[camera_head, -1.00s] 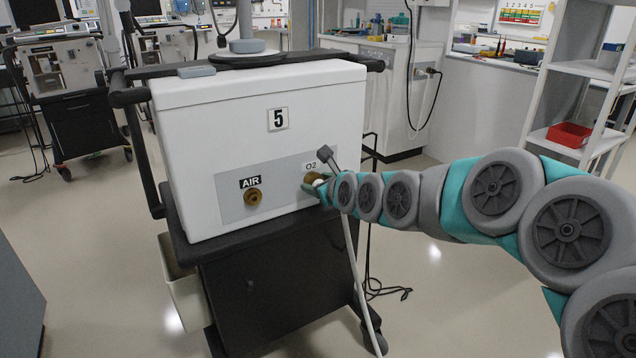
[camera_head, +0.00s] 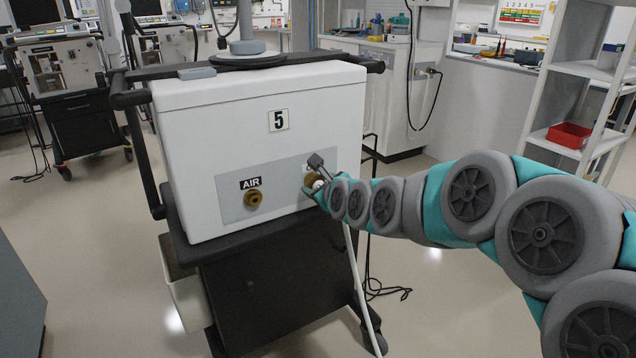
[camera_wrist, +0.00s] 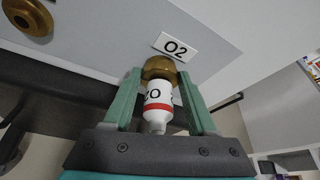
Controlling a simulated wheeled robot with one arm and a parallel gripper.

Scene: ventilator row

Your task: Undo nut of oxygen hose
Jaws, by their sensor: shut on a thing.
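The ventilator (camera_head: 260,130), a white box marked 5, stands on a dark cart. Its brass O2 nut (camera_wrist: 160,70) sits under the O2 label (camera_wrist: 175,46) in the wrist view. A white hose end with a red band (camera_wrist: 158,103) comes out of the nut toward me. My gripper (camera_wrist: 160,78) is shut on the brass nut, with a green finger on each side of it. In the head view my gripper (camera_head: 314,190) hides much of the nut. The white oxygen hose (camera_head: 357,275) hangs down from there to the floor.
The brass AIR fitting (camera_head: 253,198) is left of the O2 port and also shows in the wrist view (camera_wrist: 28,16). A black cable (camera_head: 385,291) lies on the floor. A shelf with a red bin (camera_head: 568,135) stands at right.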

